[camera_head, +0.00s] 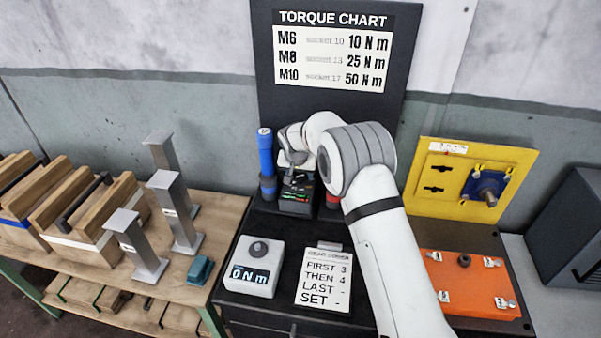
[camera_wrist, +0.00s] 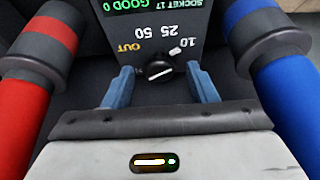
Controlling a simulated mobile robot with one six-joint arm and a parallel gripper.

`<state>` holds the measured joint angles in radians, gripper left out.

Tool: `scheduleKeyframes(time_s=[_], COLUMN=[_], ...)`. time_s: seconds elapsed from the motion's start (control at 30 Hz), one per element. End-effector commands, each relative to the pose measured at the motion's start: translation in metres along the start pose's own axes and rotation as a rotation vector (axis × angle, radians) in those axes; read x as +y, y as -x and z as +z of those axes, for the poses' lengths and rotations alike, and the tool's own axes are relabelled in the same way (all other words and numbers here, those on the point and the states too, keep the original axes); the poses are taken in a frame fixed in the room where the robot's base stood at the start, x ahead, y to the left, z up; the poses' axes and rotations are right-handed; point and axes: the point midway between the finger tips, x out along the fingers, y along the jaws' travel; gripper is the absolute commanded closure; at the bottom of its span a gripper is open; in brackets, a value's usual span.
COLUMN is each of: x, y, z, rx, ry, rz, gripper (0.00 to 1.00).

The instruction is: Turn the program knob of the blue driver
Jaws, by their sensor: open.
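The blue driver (camera_head: 265,155) stands upright left of my gripper (camera_head: 293,160) in the head view; it also shows at the right of the wrist view (camera_wrist: 285,85). A dark control box (camera_head: 296,203) stands between it and the red driver. In the wrist view, the black program knob (camera_wrist: 159,71) on this box has a white pointer line, lying nearly level with a slight slant. Around it are the marks 10, 25, 50 and OUT, upside down. My gripper (camera_wrist: 159,76) is open, one blue finger on each side of the knob. Finger contact is not visible.
The red driver (camera_wrist: 38,75) is close on the left in the wrist view. In the head view, a 0 N m meter (camera_head: 252,268) and an order card (camera_head: 324,278) lie in front. A torque chart (camera_head: 332,50) stands behind. An orange cover (camera_head: 465,283) is at the right.

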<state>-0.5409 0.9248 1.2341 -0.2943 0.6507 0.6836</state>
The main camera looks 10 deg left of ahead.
Motion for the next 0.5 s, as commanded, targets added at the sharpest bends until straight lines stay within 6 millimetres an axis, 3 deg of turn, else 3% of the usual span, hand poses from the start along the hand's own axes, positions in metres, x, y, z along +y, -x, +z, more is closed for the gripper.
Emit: scheduleKeyframes(time_s=[0.17,0.5], x=[0.0006,0.0012], y=[-0.0002,-0.0001], z=[-0.0001,-0.0002], rx=[0.000,0.000], ry=[-0.001,-0.001], rz=[0.000,0.001], gripper=[0.49,0.76])
